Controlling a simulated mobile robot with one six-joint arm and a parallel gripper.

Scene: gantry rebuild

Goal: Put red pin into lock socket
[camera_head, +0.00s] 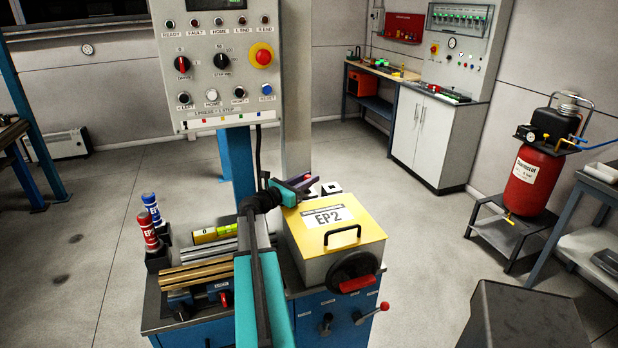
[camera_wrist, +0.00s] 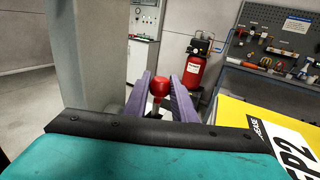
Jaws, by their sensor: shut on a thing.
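My gripper (camera_head: 303,187) is behind the yellow EP2 cover, beside the grey post, in the head view. In the wrist view its purple fingers (camera_wrist: 163,100) are shut on the red pin (camera_wrist: 158,87), whose round red head shows between them, upright. The pin's lower end is hard to make out. In the head view I cannot make out the pin. I cannot identify the lock socket in either view. A small white part (camera_head: 331,187) with dark gaps shows just behind the cover, close to my fingers.
The yellow EP2 cover (camera_head: 363,222) with a black handle is right of my arm; it also shows in the wrist view (camera_wrist: 240,115). The grey post (camera_head: 297,80) and control panel (camera_head: 218,120) rise close by. Red and blue tubes (camera_head: 149,232) stand at left.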

